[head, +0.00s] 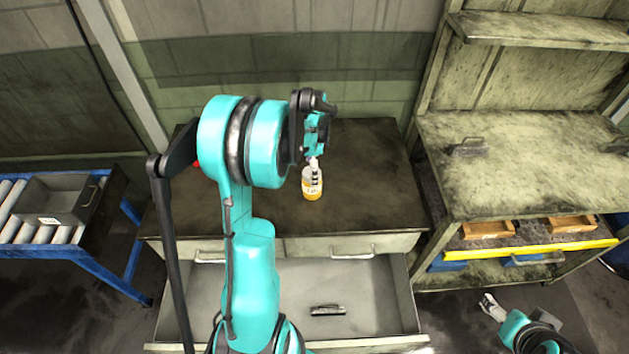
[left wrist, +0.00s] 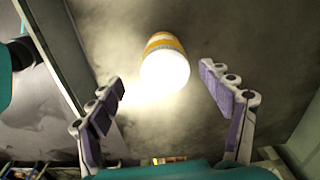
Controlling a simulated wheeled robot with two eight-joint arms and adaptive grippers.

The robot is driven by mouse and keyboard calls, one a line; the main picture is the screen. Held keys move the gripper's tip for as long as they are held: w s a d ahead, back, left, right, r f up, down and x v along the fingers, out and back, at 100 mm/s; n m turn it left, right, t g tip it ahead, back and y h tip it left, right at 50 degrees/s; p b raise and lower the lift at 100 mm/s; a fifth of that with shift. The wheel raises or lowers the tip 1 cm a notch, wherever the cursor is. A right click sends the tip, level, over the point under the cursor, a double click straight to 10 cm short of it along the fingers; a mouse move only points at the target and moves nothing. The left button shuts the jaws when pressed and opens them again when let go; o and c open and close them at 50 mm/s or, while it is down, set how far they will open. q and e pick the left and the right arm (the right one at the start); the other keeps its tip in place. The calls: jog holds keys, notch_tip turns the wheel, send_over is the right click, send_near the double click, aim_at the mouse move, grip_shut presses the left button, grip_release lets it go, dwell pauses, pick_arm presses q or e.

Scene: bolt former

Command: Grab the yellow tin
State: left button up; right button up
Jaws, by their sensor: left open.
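A small container with a yellow-orange lower part and a pale label (head: 312,187) stands on the dark cabinet top in the head view, just below my left gripper (head: 314,162). The left wrist view shows a yellow-banded tin (left wrist: 165,62) with a bright, washed-out white end. It looks like the same object, but I cannot be sure. The left gripper's fingers (left wrist: 162,80) are spread apart, with the tin ahead of and between the fingertips; neither finger visibly touches it. My right gripper (head: 491,307) is low at the right, far from the tin; its jaws are too small to read.
The cabinet top (head: 375,165) is mostly clear; a red thing (head: 196,163) is partly hidden behind my left arm. An open drawer (head: 365,300) juts out below. A shelved workbench (head: 520,160) stands at right, a roller rack with a grey bin (head: 52,200) at left.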

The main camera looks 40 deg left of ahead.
pick_arm(q)
jog(key=shift+a+f, duration=0.2)
jog(key=shift+f, duration=0.75)
jog(key=f, duration=0.1)
jog(key=f+b, duration=0.1)
jog(key=f, duration=0.1)
jog(key=f+b, duration=0.1)
jog(key=shift+w+a+f, duration=0.1)
jog(key=shift+w+f, duration=0.1)
jog(key=shift+w, duration=0.05)
jog(key=shift+r, duration=0.1)
jog(key=c, duration=1.4)
